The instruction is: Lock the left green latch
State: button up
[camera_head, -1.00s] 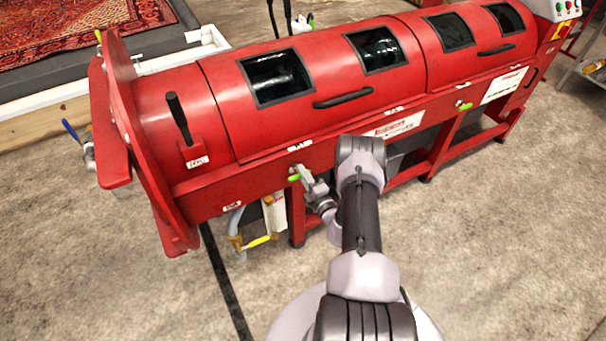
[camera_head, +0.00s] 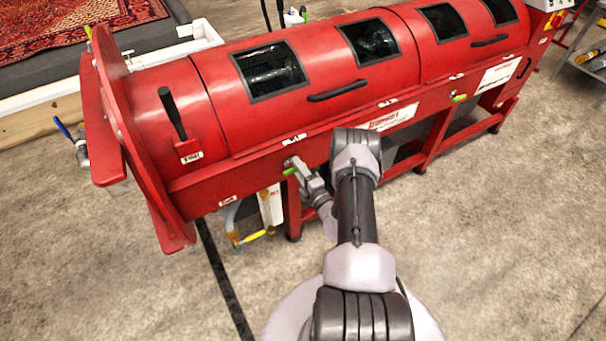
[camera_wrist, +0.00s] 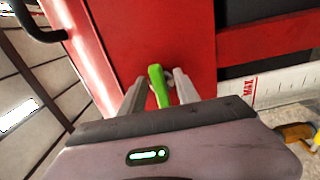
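The left green latch (camera_head: 290,171) is on the front rail of the red machine, below the left hood's lower edge. It also shows in the wrist view as a green handle (camera_wrist: 159,86), standing roughly upright. My gripper (camera_wrist: 159,92) is at this latch, with one finger on each side of the handle. The fingers look apart, with narrow gaps beside the handle, and I see no clear grip. In the head view my gripper (camera_head: 299,168) is small and partly merges with the latch. A second green latch (camera_head: 459,98) is farther right on the rail.
The red machine (camera_head: 240,170) fills the space ahead, with black hood handles (camera_head: 339,91) and a black lever (camera_head: 172,113) at left. A yellow-handled valve (camera_head: 252,237) hangs below the rail. The concrete floor in front is clear.

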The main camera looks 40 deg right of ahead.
jog(key=p+v, duration=0.5)
jog(key=v, duration=1.2)
jog(key=shift+a+p, duration=0.15)
jog(key=shift+p, duration=0.15)
jog(key=shift+r, duration=0.1)
